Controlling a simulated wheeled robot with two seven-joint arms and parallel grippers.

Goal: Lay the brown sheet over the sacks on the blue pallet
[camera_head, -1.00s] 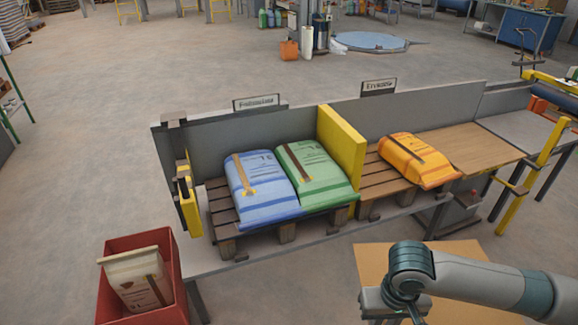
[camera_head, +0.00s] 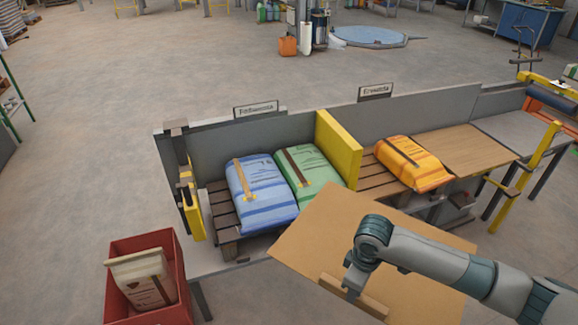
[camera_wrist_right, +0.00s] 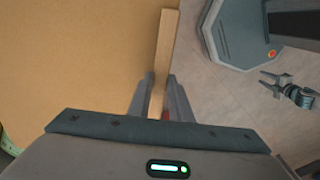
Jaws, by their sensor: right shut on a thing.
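The brown sheet (camera_head: 320,225) is a stiff-looking tan panel with a wooden strip (camera_head: 352,298) along it. My right gripper (camera_head: 352,288) is shut on this strip; the right wrist view shows the strip between the two fingers (camera_wrist_right: 158,92). The sheet is held tilted, in front of the left pallet (camera_head: 223,212). This pallet looks brown, not blue. A blue sack (camera_head: 262,195) and a green sack (camera_head: 318,172) lie side by side on it, uncovered. The sheet's edge hides the pallet's front right. My left gripper (camera_wrist_right: 270,82) shows small in the right wrist view, its fingers apart and empty.
A yellow divider (camera_head: 338,145) stands right of the green sack. Beyond it an orange sack (camera_head: 412,165) lies on another pallet. A grey wall (camera_head: 220,148) runs behind. A red bin (camera_head: 122,245) with a pale sack stands front left. A yellow-edged post stands at the left end.

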